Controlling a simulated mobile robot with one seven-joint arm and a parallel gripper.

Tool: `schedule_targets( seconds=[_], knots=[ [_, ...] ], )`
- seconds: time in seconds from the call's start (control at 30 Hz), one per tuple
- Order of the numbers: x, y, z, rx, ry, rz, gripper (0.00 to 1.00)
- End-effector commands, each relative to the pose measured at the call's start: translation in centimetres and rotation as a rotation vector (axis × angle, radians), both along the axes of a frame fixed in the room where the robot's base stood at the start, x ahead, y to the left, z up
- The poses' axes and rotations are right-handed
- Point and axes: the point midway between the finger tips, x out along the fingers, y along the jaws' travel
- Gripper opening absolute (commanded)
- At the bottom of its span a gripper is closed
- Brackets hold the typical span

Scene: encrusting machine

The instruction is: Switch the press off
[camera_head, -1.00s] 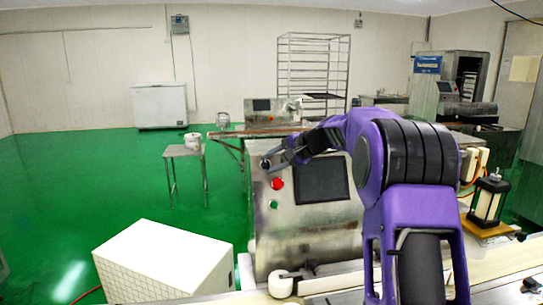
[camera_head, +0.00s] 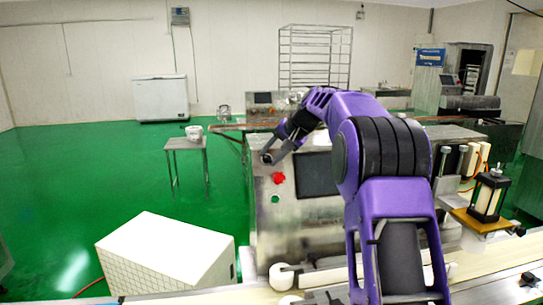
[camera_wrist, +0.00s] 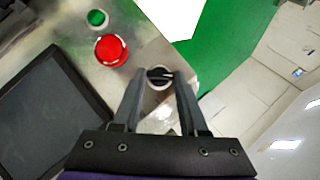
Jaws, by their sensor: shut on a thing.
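The press is the steel machine (camera_head: 310,222) in front of me, with a dark screen (camera_head: 316,175) on its panel. A black rotary knob (camera_wrist: 159,75) in a silver ring sits near the panel's edge in the wrist view. A light line runs across its face. My gripper (camera_wrist: 160,78) is shut on this knob, one finger on each side. In the head view my gripper (camera_head: 268,158) is at the panel's upper left corner and the knob cannot be made out.
A red button (camera_wrist: 111,50) and a green button (camera_wrist: 97,18) sit beside the knob on the panel. The screen (camera_wrist: 45,110) also shows in the wrist view. A white box (camera_head: 165,255) stands on the floor at the left.

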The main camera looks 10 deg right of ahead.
Motion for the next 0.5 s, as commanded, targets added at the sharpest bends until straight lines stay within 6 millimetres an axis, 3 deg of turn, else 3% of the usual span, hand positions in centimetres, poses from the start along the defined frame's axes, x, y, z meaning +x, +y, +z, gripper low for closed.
schedule_targets(
  seconds=[0.27,0.3,0.43,0.5],
  knots=[
    [-0.02,-0.02,-0.06,-0.003,0.001,0.002,0.00],
    [-0.02,-0.02,-0.06,-0.003,0.001,0.002,0.46],
    [-0.01,-0.01,-0.05,-0.002,0.000,0.002,0.69],
    [-0.01,0.00,-0.04,-0.002,0.000,0.002,0.72]
  ],
)
